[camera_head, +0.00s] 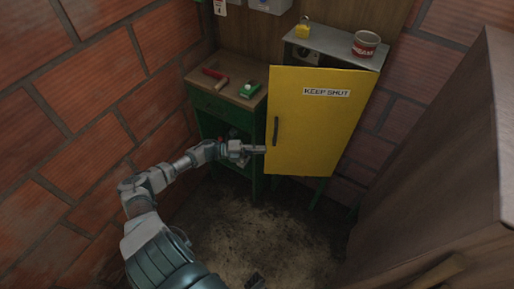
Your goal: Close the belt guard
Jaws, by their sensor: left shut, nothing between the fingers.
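The belt guard is a yellow panel (315,125) with a "KEEP SHUT" label (327,92) near its top and a dark upright handle (276,131) at its left edge. It stands in front of a grey-topped metal cabinet (345,50); whether it is fully closed I cannot tell from this angle. My left gripper (258,150) is shut and empty, with its tips at the panel's left edge, just below the handle. Whether they touch the panel is unclear.
A green workbench (210,104) with a red tool (215,75) and a small green item (249,90) stands left of the panel. A red can (365,43) and a yellow padlock-like item (304,28) sit on the cabinet. A brown wooden structure (440,160) blocks the right. Dirty floor is open in front.

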